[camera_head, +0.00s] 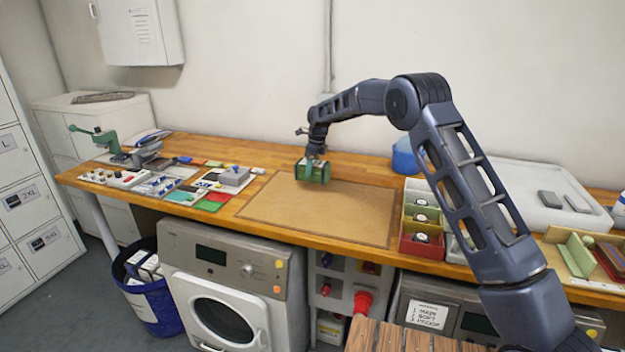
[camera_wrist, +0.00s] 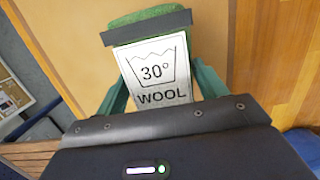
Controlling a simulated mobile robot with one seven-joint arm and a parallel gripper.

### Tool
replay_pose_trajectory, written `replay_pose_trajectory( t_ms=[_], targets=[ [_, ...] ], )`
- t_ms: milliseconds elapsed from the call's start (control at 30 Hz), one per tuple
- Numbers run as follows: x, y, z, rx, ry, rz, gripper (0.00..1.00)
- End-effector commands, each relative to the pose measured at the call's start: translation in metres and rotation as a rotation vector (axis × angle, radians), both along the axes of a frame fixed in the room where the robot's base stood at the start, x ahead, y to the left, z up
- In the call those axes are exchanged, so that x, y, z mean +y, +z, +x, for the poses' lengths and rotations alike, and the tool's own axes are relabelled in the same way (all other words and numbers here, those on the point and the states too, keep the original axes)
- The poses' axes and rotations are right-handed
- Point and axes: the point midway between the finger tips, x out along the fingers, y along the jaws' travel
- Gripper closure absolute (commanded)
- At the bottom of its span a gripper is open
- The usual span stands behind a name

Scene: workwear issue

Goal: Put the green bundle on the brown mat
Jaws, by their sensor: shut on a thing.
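The green bundle (camera_head: 312,173) is in my gripper (camera_head: 314,163), over the back part of the brown mat (camera_head: 325,212). It has a dark band and a white label reading "30° WOOL", which faces the camera in the wrist view (camera_wrist: 158,85). My gripper is shut on the bundle. The bundle hides part of the mat's back edge. I cannot tell whether its underside touches the mat or is slightly above it. The rest of the mat is bare and lies flat on the wooden counter.
Open boxes (camera_head: 421,220) stand just right of the mat. Left of it are coloured pieces (camera_head: 213,201) and a grey block (camera_head: 234,176). A blue container (camera_head: 404,158) stands behind the boxes, and a white tray (camera_head: 530,200) lies farther right.

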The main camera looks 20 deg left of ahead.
Motion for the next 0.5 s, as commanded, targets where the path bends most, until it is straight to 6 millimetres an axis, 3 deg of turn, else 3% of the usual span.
replay_pose_trajectory(
  t_ms=[167,500],
  targets=[
    [0.0,-0.009,0.0,0.0,0.0,0.0,0.6],
    [0.0,-0.056,0.0,0.0,-0.001,0.0,0.6]
  ],
)
